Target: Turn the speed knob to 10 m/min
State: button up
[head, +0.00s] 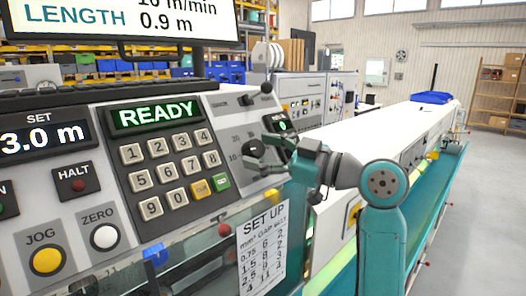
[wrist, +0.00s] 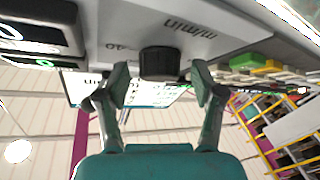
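The speed knob (head: 252,147) is a black round knob on the sloped grey panel, right of the keypad, with a scale around it on which 10 and 20 show. Its pointer is too small to read. My gripper (head: 272,153) is in front of the knob from the right, partly over its scale. In the wrist view the knob (wrist: 160,63) shows between the two fingertips of my open gripper (wrist: 160,82), with a gap on each side and m/min printed behind it. The upper display (head: 120,18) shows a cut-off m/min reading and LENGTH 0.9 m.
The keypad (head: 172,170) with a green READY display (head: 155,114) lies left of the knob. A black lever (head: 266,88) stands above the knob. A SET UP card (head: 262,240) hangs below. A long white machine housing (head: 385,135) runs off to the right.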

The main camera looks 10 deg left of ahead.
jog(key=v, duration=1.2)
jog(key=shift+f, duration=0.1)
